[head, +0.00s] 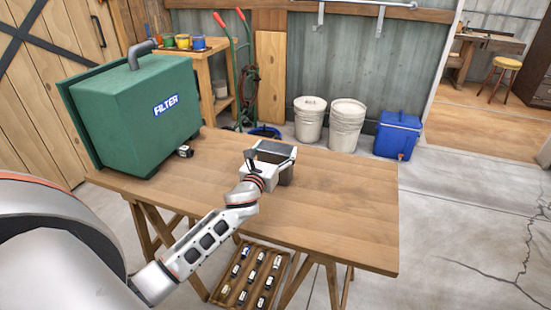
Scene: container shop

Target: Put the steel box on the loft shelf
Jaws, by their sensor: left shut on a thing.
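My left arm reaches in from the left over the wooden table. My left gripper (266,163) is shut on the steel box (286,174), a small grey box near the middle of the table. The gripper covers much of the box's near side. I cannot tell whether the box touches the tabletop or is just above it. My right gripper is out of view. I cannot make out a loft shelf with certainty in this view.
A big green filter box (137,112) stands on the table's (340,215) left, with a small dark item (184,151) beside it. The table's right half is clear. A tray (236,289) of small items lies below. White buckets (309,120) and a blue cooler (397,136) stand behind.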

